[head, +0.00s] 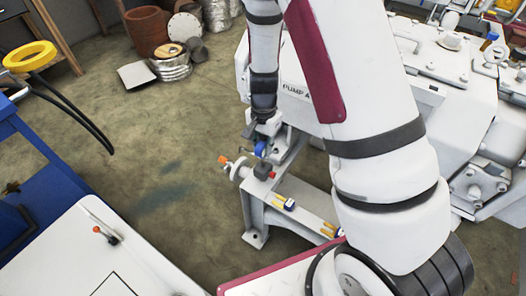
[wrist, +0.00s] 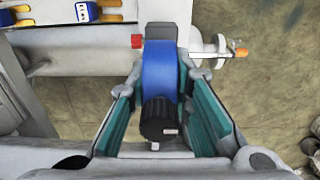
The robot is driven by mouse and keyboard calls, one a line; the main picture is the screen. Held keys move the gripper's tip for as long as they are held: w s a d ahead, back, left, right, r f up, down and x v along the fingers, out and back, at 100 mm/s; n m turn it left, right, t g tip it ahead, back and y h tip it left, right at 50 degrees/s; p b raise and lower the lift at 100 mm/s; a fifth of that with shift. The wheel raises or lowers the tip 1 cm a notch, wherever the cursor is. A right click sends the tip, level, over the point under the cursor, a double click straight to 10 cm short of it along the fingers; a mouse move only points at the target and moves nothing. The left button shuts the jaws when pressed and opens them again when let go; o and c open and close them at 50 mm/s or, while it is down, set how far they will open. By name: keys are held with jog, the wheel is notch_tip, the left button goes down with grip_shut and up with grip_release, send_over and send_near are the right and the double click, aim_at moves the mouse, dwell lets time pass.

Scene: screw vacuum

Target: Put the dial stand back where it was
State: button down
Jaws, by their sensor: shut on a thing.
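The dial stand shows in the wrist view as a blue round body (wrist: 160,68) with a black ribbed knob (wrist: 158,120) and a red button on a dark base behind. In the head view its blue part (head: 261,149) shows below my gripper, above the dark base block (head: 262,169). My gripper (wrist: 160,115) is shut on the dial stand, with a teal pad on each side. The stand is at the near end of the grey steel frame (head: 256,205). I cannot tell whether its base touches the frame. The gripper's fingertips are partly hidden in the head view.
An orange-tipped fitting (head: 224,160) sticks out beside the stand; it also shows in the wrist view (wrist: 240,52). Blue-and-yellow items (head: 286,203) lie along the frame. The white pump housing (head: 290,85) stands close behind. Open floor (head: 170,170) lies to the left.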

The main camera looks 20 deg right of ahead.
jog(key=shift+w+d, duration=0.15)
jog(key=shift+w, duration=0.45)
jog(key=shift+s+f+b, duration=0.1)
jog(key=shift+f+b, duration=0.6)
jog(key=shift+f, duration=1.2)
jog(key=c, duration=1.4)
grip_release()
jog(key=shift+c, duration=0.2)
